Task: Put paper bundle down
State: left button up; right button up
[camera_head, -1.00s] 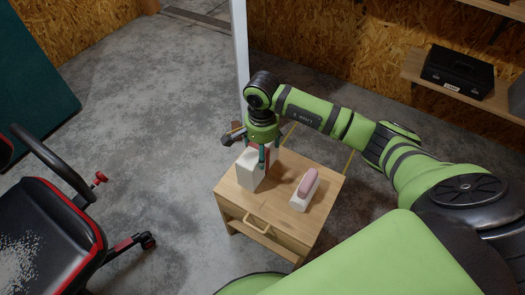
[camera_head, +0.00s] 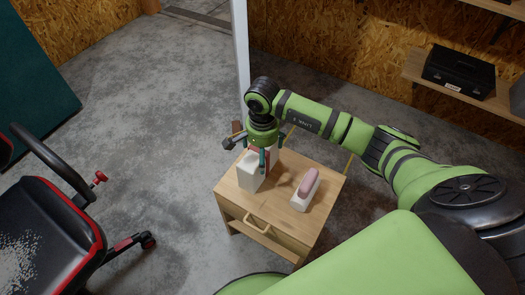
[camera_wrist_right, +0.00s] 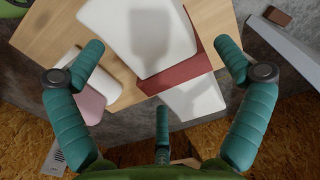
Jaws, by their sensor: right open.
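The paper bundle (camera_head: 249,174) is a white block with a dark red band. It stands upright on the small wooden cabinet (camera_head: 322,207). In the right wrist view its white faces and the red band (camera_wrist_right: 188,72) fill the upper middle. My right gripper (camera_head: 265,159) is over the bundle's far right side, with its teal fingers pointing down. In the wrist view the fingers are spread wide, with the bundle between and beyond them. The gripper is open and grips nothing. It partly hides the bundle in the head view. My left gripper is not in view.
A pale post (camera_head: 240,60) rises behind the cabinet. A black and red chair (camera_head: 50,235) stands left. A black case (camera_head: 459,72) sits on a wall shelf. Floor left of the cabinet is clear.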

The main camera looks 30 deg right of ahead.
notch_tip(320, 180, up, 12)
jog(key=p, duration=0.1)
dwell(0.4)
jog(key=shift+r, duration=0.1)
